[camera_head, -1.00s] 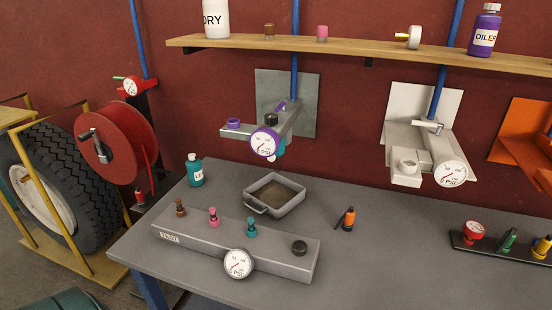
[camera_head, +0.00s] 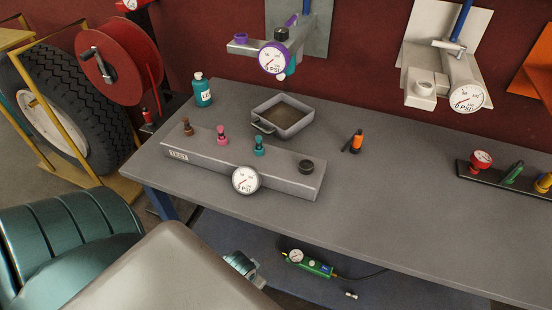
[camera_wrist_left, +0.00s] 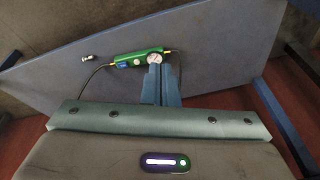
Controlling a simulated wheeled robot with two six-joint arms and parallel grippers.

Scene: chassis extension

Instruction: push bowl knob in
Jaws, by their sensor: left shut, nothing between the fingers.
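No part is clearly marked as the bowl knob. A grey wall unit with a purple-rimmed gauge (camera_head: 273,58) has a purple fitting (camera_head: 240,38), a black knob (camera_head: 281,34) and a partly hidden teal part (camera_head: 291,68) beside the gauge. A white wall unit (camera_head: 445,75) with its own gauge is further right. My left arm crosses the lower left of the head view. In the left wrist view my left gripper (camera_wrist_left: 161,68) is shut and empty, its teal fingers pointing toward a green gauge device (camera_wrist_left: 137,59) under the table. My right gripper is out of view.
The grey table (camera_head: 400,215) holds a test block (camera_head: 205,158) with several knobs, a tray (camera_head: 309,123), a teal bottle (camera_head: 202,90) and an orange-black tool (camera_head: 356,143). The green device (camera_head: 310,265) lies on the lower shelf. A red reel (camera_head: 120,60) and tyre stand left.

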